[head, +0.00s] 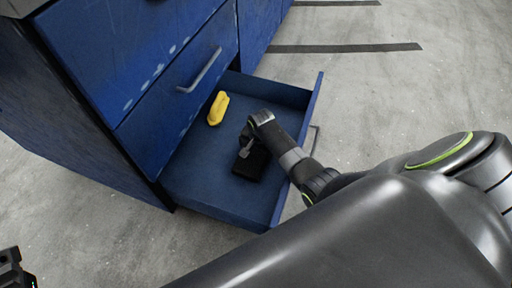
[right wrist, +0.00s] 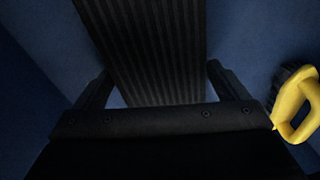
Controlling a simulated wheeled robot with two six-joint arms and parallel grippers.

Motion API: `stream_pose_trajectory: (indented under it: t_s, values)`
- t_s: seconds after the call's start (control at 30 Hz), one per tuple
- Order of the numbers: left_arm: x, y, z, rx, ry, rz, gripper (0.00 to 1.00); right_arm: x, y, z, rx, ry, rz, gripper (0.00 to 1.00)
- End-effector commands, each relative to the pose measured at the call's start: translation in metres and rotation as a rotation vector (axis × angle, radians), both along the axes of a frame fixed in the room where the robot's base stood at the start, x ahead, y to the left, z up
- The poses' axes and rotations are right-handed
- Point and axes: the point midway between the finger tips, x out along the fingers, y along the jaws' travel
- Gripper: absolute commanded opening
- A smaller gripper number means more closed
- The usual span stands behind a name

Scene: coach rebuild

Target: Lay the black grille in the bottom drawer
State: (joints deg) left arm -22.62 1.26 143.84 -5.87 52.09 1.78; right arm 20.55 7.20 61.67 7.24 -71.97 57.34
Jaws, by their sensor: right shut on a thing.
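The bottom drawer (head: 205,190) of the blue cabinet is pulled out. The black grille (head: 252,163) is inside it, in the front half, low over or on its floor; I cannot tell if it touches the floor. My right gripper (head: 246,150) reaches into the drawer and is shut on the grille. In the right wrist view the ribbed grille (right wrist: 150,50) runs between the two fingers (right wrist: 158,85). The piece at the lower left edge of the head view seems to be part of my left gripper (head: 14,270); its jaws are not clear.
A yellow-handled thing (head: 218,108) lies in the drawer near the cabinet; it also shows in the right wrist view (right wrist: 292,108), with a dark ribbed part. The closed drawer above has a grey handle (head: 203,72). Bare drawer floor surrounds the grille.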

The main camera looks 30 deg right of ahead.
Motion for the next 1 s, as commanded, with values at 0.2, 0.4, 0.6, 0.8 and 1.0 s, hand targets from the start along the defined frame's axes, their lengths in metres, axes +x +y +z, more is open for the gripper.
stream_pose_trajectory:
  t_s: [0.2,0.4,0.6,0.8,1.0]
  values:
    - [-0.001,0.0,-0.001,-0.002,-0.003,-0.003,0.33,0.001,0.0,-0.005,0.0,-0.002,0.001,0.62]
    - [-0.001,0.0,-0.001,-0.002,-0.004,-0.003,0.33,0.0,0.0,-0.005,0.001,-0.001,0.0,1.0]
    - [0.0,0.0,0.0,-0.001,-0.002,-0.001,0.33,0.0,0.0,-0.001,0.0,-0.002,0.0,1.0]
    - [0.002,-0.002,0.014,0.026,0.02,0.015,0.33,-0.002,0.0,0.028,0.0,-0.002,0.0,1.0]
    - [0.007,-0.007,0.035,0.079,0.067,0.051,0.33,-0.009,0.0,0.07,-0.001,-0.003,0.0,1.0]
